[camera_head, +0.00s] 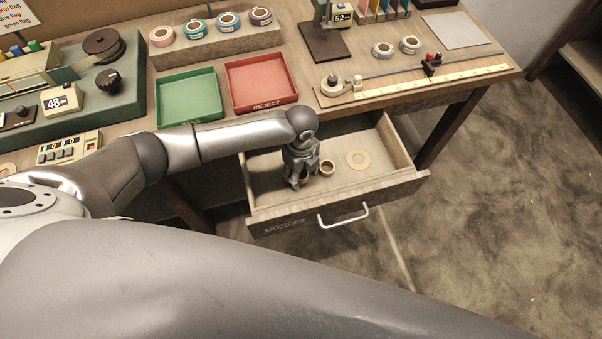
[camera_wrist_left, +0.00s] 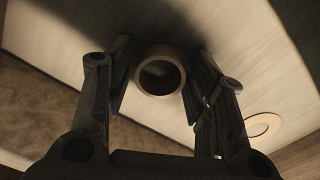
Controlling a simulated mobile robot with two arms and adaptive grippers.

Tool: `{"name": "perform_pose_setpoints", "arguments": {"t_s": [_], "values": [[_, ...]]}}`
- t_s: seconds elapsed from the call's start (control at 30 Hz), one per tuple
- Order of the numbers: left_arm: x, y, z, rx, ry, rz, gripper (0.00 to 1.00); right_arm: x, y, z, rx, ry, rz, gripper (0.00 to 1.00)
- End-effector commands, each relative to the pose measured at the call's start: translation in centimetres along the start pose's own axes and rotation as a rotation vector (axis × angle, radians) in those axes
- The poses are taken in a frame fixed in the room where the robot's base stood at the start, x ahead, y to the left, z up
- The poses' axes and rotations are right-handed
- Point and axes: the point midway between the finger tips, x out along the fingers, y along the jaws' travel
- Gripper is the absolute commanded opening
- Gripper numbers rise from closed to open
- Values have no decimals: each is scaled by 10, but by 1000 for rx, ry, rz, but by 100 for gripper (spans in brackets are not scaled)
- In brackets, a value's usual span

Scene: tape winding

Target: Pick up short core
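The short core (camera_head: 327,168) is a small brown ring standing in the open drawer, just right of my left gripper in the head view. In the left wrist view the short core (camera_wrist_left: 160,74) shows as a round tan rim with a dark hollow. My left gripper (camera_head: 297,182) points down into the drawer. In the left wrist view its fingers (camera_wrist_left: 158,85) are spread, one on each side of the core, with no clear contact. How far the core lies beyond the fingertips is hard to tell. My right gripper is not in view.
The open drawer (camera_head: 400,190) has raised walls and a front handle (camera_head: 343,216). A flat tan ring (camera_head: 358,159) lies in it, right of the core. The tabletop above holds a green tray (camera_head: 187,97), a red tray (camera_head: 261,82) and a ruler rail (camera_head: 420,84).

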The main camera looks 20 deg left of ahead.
Motion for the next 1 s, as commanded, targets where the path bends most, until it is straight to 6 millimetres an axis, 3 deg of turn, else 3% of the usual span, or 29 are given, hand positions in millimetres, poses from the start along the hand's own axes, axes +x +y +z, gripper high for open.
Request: {"name": "perform_pose_setpoints", "arguments": {"t_s": [0.03,0.17,0.57,1.0], "values": [[0,0,0,0,0,0,44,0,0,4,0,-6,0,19],[0,0,0,0,0,0,29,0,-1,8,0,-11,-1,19],[-5,-1,0,0,0,-1,28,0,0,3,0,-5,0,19],[-83,-1,0,0,0,-3,28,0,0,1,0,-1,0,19]]}}
